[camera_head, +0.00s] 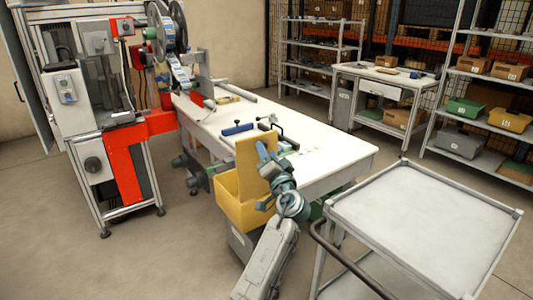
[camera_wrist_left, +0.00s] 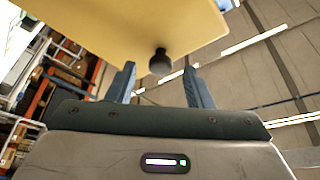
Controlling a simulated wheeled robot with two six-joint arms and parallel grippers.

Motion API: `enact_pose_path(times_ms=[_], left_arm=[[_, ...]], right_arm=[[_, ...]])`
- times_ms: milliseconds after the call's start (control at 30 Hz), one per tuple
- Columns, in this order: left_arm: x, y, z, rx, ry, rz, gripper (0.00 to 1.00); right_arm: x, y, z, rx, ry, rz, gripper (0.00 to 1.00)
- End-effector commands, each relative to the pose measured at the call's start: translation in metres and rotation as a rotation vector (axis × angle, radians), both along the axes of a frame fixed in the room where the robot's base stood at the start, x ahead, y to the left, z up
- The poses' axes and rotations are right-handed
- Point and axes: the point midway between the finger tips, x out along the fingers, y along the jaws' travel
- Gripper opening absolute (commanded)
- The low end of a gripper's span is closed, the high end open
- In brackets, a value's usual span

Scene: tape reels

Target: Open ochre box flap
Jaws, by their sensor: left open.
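The ochre box (camera_head: 241,208) stands in front of the white table's near end. Its flap (camera_head: 256,155) is raised roughly upright above the box. In the left wrist view the flap (camera_wrist_left: 135,22) fills the upper part, and a dark round knob (camera_wrist_left: 160,63) projects from it. My left gripper (camera_head: 268,160) is at the right side of the flap. In the left wrist view my left gripper (camera_wrist_left: 159,72) is open, with the knob appearing between its two fingers; contact cannot be told. My arm hides part of the box. My right gripper is not in view.
The white table (camera_head: 325,160) carries a blue-handled tool (camera_head: 238,129) and other small items. A grey cart (camera_head: 425,215) stands close on the right. A reel machine (camera_head: 105,100) stands on the left. Shelves with bins are behind; floor at lower left is clear.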

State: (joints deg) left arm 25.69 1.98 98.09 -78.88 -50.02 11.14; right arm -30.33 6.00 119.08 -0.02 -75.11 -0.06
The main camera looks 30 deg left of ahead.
Motion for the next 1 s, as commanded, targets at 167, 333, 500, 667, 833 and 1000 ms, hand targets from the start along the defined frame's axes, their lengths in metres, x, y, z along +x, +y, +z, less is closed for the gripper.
enact_pose_path(times_ms=[167, 333, 500, 667, 833, 1000], left_arm=[[-0.021, -0.027, -0.014, -0.006, 0.001, -0.003, 0.47], [-0.042, -0.053, -0.022, -0.007, 0.000, -0.001, 0.47], [-0.054, -0.068, -0.026, -0.004, 0.001, -0.001, 0.47], [-0.059, -0.073, -0.026, -0.002, 0.001, 0.001, 0.47], [-0.059, -0.073, -0.026, -0.001, 0.001, 0.000, 0.47], [-0.059, -0.073, -0.026, -0.001, 0.001, 0.000, 0.47]], right_arm=[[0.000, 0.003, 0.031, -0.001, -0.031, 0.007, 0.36], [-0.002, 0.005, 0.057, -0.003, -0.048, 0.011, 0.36], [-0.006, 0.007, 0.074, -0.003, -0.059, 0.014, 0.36], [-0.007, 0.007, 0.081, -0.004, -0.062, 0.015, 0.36], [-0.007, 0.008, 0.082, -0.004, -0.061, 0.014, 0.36], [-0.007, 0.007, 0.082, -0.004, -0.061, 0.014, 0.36]])
